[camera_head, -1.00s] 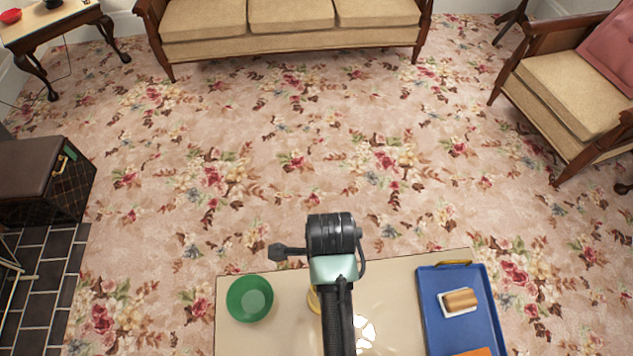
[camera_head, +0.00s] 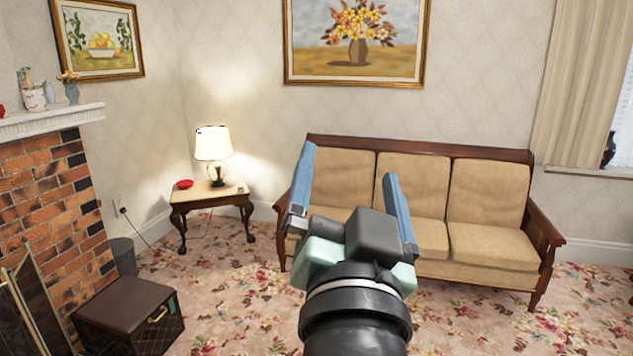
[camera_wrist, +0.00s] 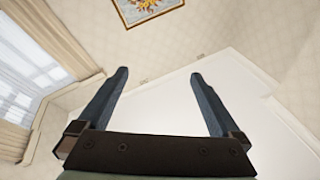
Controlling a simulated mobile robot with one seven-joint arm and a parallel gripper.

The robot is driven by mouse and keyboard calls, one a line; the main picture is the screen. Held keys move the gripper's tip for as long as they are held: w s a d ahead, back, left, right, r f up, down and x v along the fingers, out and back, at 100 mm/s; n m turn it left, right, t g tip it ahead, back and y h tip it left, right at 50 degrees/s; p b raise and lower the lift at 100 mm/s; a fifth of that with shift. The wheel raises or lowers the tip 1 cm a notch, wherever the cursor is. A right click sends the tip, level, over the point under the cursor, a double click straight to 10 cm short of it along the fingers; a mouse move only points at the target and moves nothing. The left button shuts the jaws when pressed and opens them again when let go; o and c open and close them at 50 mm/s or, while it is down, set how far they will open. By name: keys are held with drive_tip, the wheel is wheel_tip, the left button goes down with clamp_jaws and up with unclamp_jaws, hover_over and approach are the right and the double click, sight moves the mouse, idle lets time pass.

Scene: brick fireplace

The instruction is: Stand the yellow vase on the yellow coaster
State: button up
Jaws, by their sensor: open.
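My gripper (camera_head: 349,165) is raised in front of the sofa in the head view, its two blue fingers spread apart and pointing up. It also shows in the wrist view (camera_wrist: 159,76), with nothing between the fingers. I see neither the yellow vase nor the yellow coaster in either current view. The wrist view faces the upper wall and ceiling.
A tan sofa (camera_head: 425,168) stands against the back wall. A side table (camera_head: 232,188) left of it bears a lit lamp (camera_head: 213,146) and a red bowl (camera_head: 185,184). A brown box (camera_head: 128,312) stands by the brick fireplace (camera_head: 45,195). Patterned carpet shows between.

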drive_tip(key=s+a+r+n+t+y, duration=0.1)
drive_tip(key=s+a+r+n+t, duration=0.2)
drive_tip(key=s+r, duration=0.7)
wheel_tip(320, 180, up, 4)
drive_tip(key=n+t, duration=0.2)
drive_tip(key=shift+s+a+f+t+y, duration=0.15)
drive_tip(key=shift+s+t+y, duration=0.15)
drive_tip(key=shift+t, duration=0.1)
